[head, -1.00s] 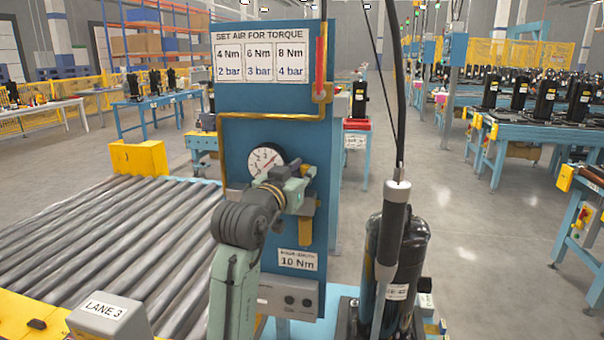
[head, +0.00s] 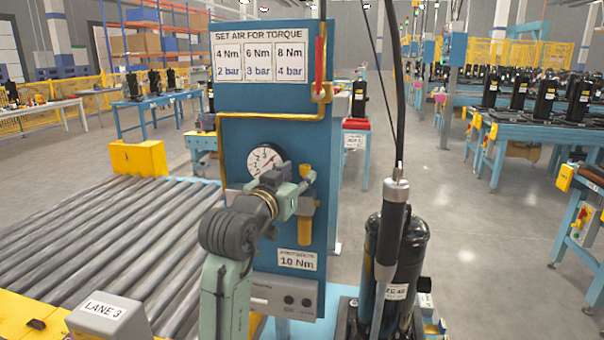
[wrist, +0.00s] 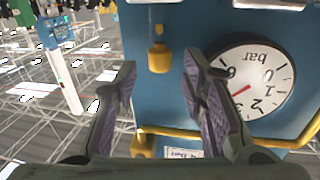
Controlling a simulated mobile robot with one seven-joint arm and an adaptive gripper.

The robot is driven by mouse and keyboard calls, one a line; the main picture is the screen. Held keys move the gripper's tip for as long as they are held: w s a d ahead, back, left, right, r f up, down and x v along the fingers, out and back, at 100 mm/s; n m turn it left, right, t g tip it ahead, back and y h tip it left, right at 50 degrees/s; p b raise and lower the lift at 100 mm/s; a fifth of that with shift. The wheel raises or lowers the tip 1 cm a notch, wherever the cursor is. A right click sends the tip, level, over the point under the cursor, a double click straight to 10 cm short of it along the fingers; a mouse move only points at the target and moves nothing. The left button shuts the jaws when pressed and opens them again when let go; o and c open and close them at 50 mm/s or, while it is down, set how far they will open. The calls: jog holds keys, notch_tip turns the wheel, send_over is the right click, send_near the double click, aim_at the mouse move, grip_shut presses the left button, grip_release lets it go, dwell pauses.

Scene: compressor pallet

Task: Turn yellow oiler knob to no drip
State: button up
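The blue panel (head: 240,130) carries a yellow oiler with a small yellow knob (head: 305,170) on top and a yellow lower body (head: 305,226). My gripper (head: 306,182) is in front of the panel at the oiler, partly covering its middle. The wrist view is upside down. In it, my gripper (wrist: 158,85) is open, with its two dark fingers apart and nothing held. The yellow knob also shows there (wrist: 160,58), beyond the fingers and in the gap between them, apart from both. Any marking on the knob is too small to read.
A pressure gauge (head: 267,159) sits just left of the oiler, close to one finger in the wrist view (wrist: 250,82). A yellow pipe (head: 270,116) runs above. A black compressor (head: 408,245) and a hanging tool (head: 392,230) stand to the right. Rollers (head: 110,235) lie left.

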jog(key=shift+v, duration=2.75)
jog(key=shift+d, duration=0.15)
jog(key=n+t+y+b, duration=0.2)
jog(key=n+y+b, duration=0.1)
jog(key=n+y, duration=0.65)
send_near(306, 169)
jog(key=shift+m+y, duration=0.75)
jog(key=shift+m, duration=0.1)
jog(key=w+p, duration=0.1)
jog(key=w, duration=0.3)
jog(key=w+p, duration=0.2)
jog(key=w, duration=0.3)
jog(key=shift+a+f, duration=0.1)
jog(key=shift+a, duration=0.1)
jog(key=shift+c, duration=0.5)
grip_shut()
